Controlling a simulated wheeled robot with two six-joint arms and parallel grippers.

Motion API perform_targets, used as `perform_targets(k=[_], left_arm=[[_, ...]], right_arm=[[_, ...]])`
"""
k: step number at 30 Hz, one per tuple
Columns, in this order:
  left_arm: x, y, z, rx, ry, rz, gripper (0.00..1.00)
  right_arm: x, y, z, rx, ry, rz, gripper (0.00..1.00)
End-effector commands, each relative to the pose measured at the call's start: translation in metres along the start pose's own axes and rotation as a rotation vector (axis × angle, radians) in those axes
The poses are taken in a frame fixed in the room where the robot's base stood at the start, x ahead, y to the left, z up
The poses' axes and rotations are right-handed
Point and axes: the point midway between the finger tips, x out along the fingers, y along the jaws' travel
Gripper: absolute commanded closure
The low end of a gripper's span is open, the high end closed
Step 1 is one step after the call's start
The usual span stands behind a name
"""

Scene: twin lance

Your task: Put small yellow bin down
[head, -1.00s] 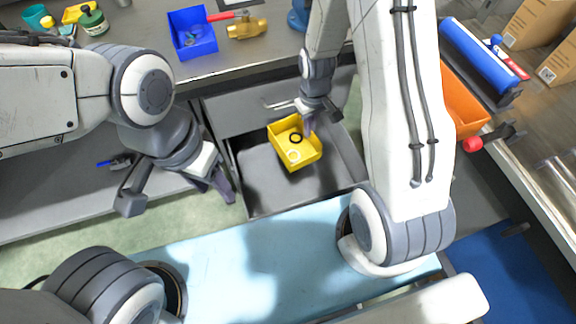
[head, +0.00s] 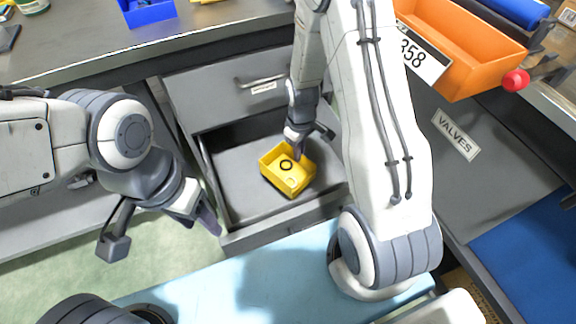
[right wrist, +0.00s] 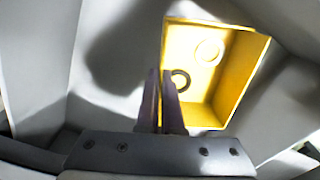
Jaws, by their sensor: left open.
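The small yellow bin (head: 275,181) is inside the open grey drawer (head: 235,205), with a black ring and a pale ring in it. It also shows in the right wrist view (right wrist: 225,90). My right gripper (head: 299,154) reaches down to the bin's back edge. Its fingers (right wrist: 165,98) are close together with the bin's wall between them. Whether the bin's base touches the drawer floor is hard to tell. My left gripper (head: 160,225) is open and empty, to the left of the drawer.
A grey worktop with a blue bin (head: 148,12) lies behind the drawer. An orange bin (head: 465,50) is at the upper right, above a panel labelled VALVES (head: 455,135). The drawer floor left of the yellow bin is bare.

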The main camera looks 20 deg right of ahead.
Motion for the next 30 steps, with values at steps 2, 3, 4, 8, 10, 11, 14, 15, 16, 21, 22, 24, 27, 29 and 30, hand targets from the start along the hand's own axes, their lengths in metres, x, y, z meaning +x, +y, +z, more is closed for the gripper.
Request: perform_targets(k=[2,3,4,8,10,11,14,15,16,21,22,24,27,29,30], left_arm=[[0.009,-0.001,0.001,0.0,0.0,0.0,0.5],[0.011,-0.001,0.001,0.0,0.0,0.0,0.5],[0.012,-0.001,0.001,0.0,0.0,0.0,0.5],[0.014,-0.001,0.001,0.0,0.0,0.0,0.5],[0.017,-0.001,0.001,0.0,0.0,0.0,0.5],[0.019,-0.001,0.001,0.0,0.0,0.0,0.5],[0.026,-0.002,0.001,0.0,0.0,0.0,0.5],[0.028,-0.002,0.002,0.0,0.0,0.0,0.5],[0.029,-0.002,0.002,0.0,0.0,0.0,0.5],[0.027,-0.002,0.002,0.0,0.0,0.0,0.5],[0.027,-0.002,0.002,0.0,0.0,0.0,0.5],[0.027,-0.002,0.002,0.0,0.0,0.0,0.5],[0.029,-0.002,0.002,0.0,0.0,0.0,0.5],[0.028,-0.002,0.002,0.0,0.0,0.0,0.5],[0.028,-0.002,0.002,0.0,0.0,0.0,0.5]], right_arm=[[0.019,0.0,0.0,0.0,-0.001,-0.001,1.0],[0.025,0.0,0.001,0.0,-0.002,-0.001,1.0],[0.028,0.0,0.0,0.0,-0.002,-0.001,1.0],[0.035,0.0,0.0,0.001,0.001,0.0,1.0],[0.042,0.0,0.0,0.001,0.0,0.0,1.0],[0.046,0.0,0.0,0.001,-0.001,-0.001,1.0],[0.062,0.0,0.0,0.001,-0.001,-0.001,1.0],[0.067,0.0,0.0,0.001,0.0,0.0,1.0],[0.069,0.0,0.0,0.001,0.0,0.0,1.0],[0.069,0.0,-0.001,0.001,0.001,0.001,1.0],[0.069,0.0,0.0,0.001,0.001,0.001,1.0],[0.069,0.0,0.0,0.001,0.001,0.0,1.0],[0.073,0.0,0.0,0.001,0.001,0.0,1.0],[0.072,0.0,0.0,0.001,0.001,0.0,0.81],[0.072,0.0,0.0,0.001,0.001,0.0,0.67]])
